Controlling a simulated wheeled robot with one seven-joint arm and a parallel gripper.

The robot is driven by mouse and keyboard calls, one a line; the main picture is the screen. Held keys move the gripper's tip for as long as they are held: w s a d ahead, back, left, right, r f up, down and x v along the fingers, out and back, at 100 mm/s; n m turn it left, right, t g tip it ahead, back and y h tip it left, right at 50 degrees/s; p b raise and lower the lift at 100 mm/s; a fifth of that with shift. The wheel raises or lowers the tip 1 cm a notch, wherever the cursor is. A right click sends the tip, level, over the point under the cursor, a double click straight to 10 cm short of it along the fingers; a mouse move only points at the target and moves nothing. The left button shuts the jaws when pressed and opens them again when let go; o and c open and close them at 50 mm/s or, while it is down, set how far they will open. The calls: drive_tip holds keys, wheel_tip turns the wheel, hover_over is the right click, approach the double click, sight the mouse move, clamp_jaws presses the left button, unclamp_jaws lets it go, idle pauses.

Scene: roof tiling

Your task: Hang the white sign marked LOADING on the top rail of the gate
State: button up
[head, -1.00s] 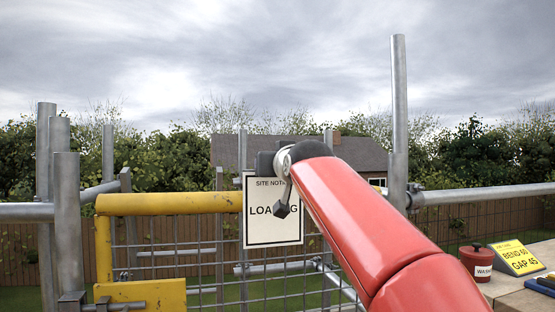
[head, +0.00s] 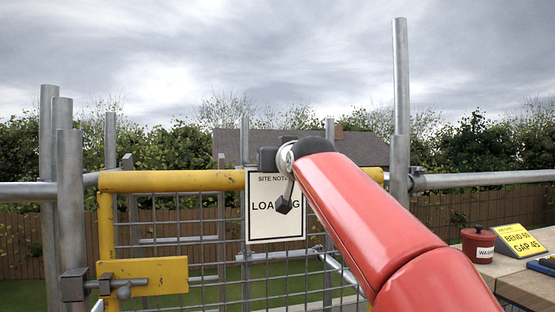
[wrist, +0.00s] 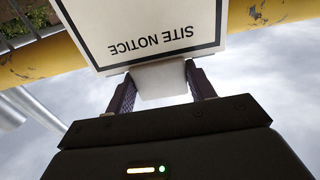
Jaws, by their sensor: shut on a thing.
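The white sign (head: 262,226) has a black border and reads SITE NOTICE above LOADING, part of which my arm hides. It hangs upright in front of the gate's yellow top rail (head: 170,181) and mesh. In the wrist view my gripper (wrist: 160,80) is shut on a pale tab at the top edge of the sign (wrist: 150,35). The yellow rail (wrist: 275,17) passes behind the sign there. I cannot tell whether the sign touches or hooks over the rail.
Scaffold tubes stand left (head: 70,200) and right (head: 400,110) of the gate. A yellow latch plate (head: 150,276) is at lower left. A bench at right holds a red pot (head: 478,244) and a yellow card (head: 518,240) reading BEND 50, GAP 45.

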drive_tip(key=o, duration=1.4)
drive_tip(key=shift+w+f, duration=0.2)
drive_tip(key=b+v, duration=0.2)
drive_tip(key=v, duration=0.6)
drive_tip(key=s+d+f+m+g+h+p, duration=0.1)
drive_tip(key=s+d+f+g, duration=0.3)
drive_tip(key=s+f, duration=0.5)
drive_tip(key=s+d+f+m+g+h+p, duration=0.1)
drive_tip(key=s+d+f+g, duration=0.3)
drive_tip(key=s+f, duration=0.5)
drive_tip(key=s+d+f+m+g+h+p, duration=0.1)
drive_tip(key=s+d+f+g+h, duration=0.2)
drive_tip(key=f, duration=2.1)
drive_tip(key=s+d, duration=0.3)
drive_tip(key=s, duration=0.4)
drive_tip(key=shift+d+g, duration=0.2)
drive_tip(key=shift+g, duration=0.2)
drive_tip(key=shift+s, duration=0.1)
